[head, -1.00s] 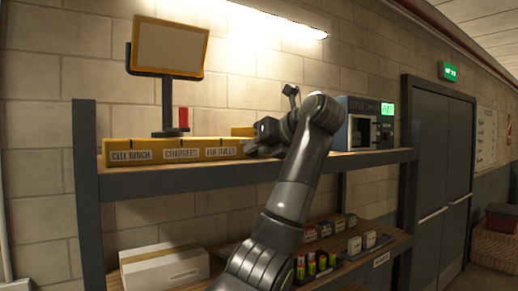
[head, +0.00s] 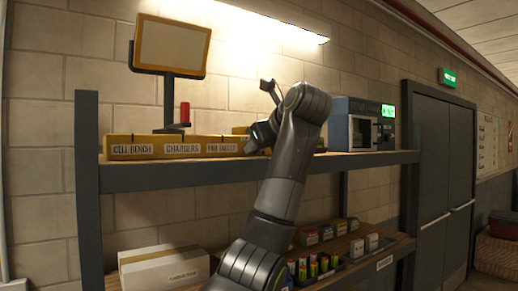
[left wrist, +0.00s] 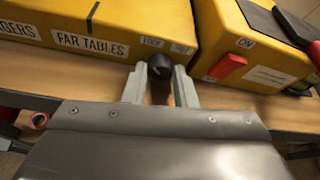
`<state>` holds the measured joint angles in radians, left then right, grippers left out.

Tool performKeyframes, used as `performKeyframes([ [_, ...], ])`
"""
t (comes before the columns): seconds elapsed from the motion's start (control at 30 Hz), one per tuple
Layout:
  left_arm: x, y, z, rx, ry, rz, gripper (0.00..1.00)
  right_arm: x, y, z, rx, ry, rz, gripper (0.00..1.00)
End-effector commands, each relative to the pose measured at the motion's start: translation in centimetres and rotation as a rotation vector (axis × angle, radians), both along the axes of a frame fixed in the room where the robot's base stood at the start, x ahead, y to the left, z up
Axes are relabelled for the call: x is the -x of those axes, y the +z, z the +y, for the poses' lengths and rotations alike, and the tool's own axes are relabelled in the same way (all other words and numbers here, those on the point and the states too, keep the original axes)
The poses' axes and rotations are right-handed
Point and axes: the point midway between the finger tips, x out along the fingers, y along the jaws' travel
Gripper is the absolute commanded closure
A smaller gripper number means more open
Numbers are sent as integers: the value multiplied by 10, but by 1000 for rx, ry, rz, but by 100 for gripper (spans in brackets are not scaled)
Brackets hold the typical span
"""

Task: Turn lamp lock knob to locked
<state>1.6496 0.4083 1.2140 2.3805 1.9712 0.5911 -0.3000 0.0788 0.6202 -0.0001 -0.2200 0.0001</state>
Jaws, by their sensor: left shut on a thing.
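The lamp lock knob (left wrist: 160,68) is a small black knob at the right end of the yellow labelled strip (left wrist: 120,18), seen in the left wrist view. My left gripper (left wrist: 160,82) has one finger on each side of the knob and is shut on it. Two small white labels sit just above the knob, too blurred to read surely. In the head view my left gripper (head: 258,138) is at the right end of the yellow strip (head: 150,140), and my arm hides the knob. My right gripper is not in view.
A yellow-framed panel (head: 170,48) stands on a black post behind the strip, near a red handle (head: 185,113). A yellow box with a red switch (left wrist: 227,66) is close right of my gripper. A grey device (head: 360,125) stands further right. The lower shelf holds boxes and cells.

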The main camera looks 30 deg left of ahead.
Motion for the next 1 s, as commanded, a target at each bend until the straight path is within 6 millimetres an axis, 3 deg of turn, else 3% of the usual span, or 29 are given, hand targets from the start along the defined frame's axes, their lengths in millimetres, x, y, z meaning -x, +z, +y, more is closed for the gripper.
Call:
performKeyframes([
  [0.1,0,0,0,0,1,-1,98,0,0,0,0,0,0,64],
  [0.13,0,0,0,-1,0,0,72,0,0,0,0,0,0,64],
  [0.2,0,0,0,-1,0,0,66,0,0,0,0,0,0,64],
  [0.57,2,1,-6,0,-2,0,66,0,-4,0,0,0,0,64],
  [0.73,14,9,-29,-1,-3,-2,66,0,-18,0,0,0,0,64],
  [1.0,24,15,-47,0,-1,0,66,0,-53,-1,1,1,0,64],
])
